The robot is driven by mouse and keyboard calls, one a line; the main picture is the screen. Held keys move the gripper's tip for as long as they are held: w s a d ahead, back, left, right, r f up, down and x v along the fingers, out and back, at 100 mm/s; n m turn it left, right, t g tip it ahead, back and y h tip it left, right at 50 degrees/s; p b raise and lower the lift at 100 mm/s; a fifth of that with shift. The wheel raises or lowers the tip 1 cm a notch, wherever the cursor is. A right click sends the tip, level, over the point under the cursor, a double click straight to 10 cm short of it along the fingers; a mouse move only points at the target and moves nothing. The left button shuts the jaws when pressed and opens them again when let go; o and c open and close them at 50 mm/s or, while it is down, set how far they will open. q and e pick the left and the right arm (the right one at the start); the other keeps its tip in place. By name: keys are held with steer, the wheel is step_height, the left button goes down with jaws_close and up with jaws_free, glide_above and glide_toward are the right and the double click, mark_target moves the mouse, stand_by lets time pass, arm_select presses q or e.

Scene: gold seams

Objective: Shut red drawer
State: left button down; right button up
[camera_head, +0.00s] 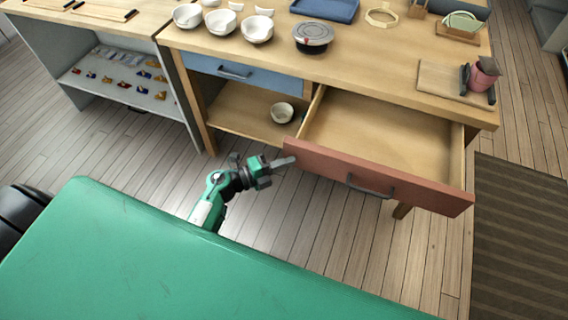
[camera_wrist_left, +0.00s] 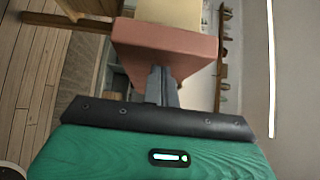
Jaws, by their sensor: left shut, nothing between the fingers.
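The red drawer (camera_head: 335,178) is pulled well out of the wooden workbench, and its inside is empty. Its red front carries a dark bar handle (camera_head: 370,188). My left gripper (camera_head: 291,160) is shut and empty, with its fingertips at the left end of the red front. In the left wrist view the closed fingers (camera_wrist_left: 162,82) point at the red front (camera_wrist_left: 165,45); I cannot tell whether they touch it. My right gripper is not in view.
A blue drawer (camera_head: 240,72) beside it is shut. A bowl (camera_head: 282,112) sits on the shelf below. Bowls (camera_head: 257,29), a lidded container (camera_head: 312,37) and a pink pot (camera_head: 484,74) stand on the bench top. A striped rug (camera_head: 520,240) lies at right.

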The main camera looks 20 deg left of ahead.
mark_target(315, 100)
arm_select(q)
steer(key=w+b, duration=0.2)
steer(key=w, duration=0.8)
steer(key=shift+f, duration=0.1)
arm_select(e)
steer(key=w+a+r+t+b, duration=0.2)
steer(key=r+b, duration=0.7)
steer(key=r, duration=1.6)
arm_select(q)
steer(key=w+b, duration=0.1)
steer(key=w, duration=1.8)
steer(key=shift+w+a+r, duration=0.15)
steer(key=shift+w+r, duration=0.05)
steer(key=shift+r, duration=0.2)
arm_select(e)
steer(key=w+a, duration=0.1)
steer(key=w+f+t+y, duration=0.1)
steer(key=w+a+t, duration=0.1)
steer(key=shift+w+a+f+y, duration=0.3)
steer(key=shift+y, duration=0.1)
